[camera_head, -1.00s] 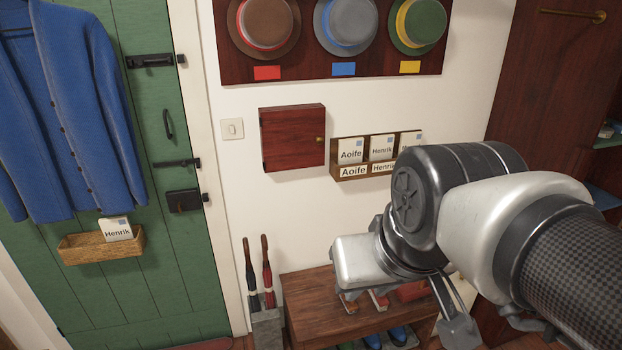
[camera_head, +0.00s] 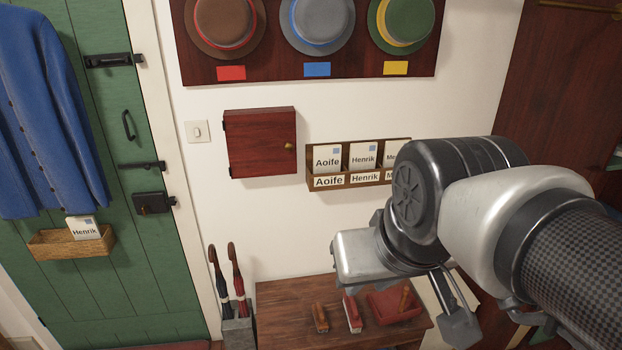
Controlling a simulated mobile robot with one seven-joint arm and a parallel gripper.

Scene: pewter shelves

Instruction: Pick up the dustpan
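The red dustpan (camera_head: 392,308) lies on top of the wooden bench, near its right end. A brown handle sticks up from it; I cannot tell whether this belongs to the dustpan or to a brush in it. My gripper (camera_head: 457,322) hangs over the right end of the bench, to the right of the dustpan in the picture. Only a dark finger-like part shows clearly; the rest is hidden behind my wrist, so its opening cannot be made out. I see nothing held in it. The dustpan shows below my silver wrist part and looks clear of it.
Two brushes, one brown (camera_head: 319,318) and one red (camera_head: 352,314), lie left of the dustpan on the bench (camera_head: 280,305). An umbrella stand (camera_head: 238,333) is left of the bench. A red cabinet (camera_head: 260,145) and letter rack (camera_head: 398,178) hang above.

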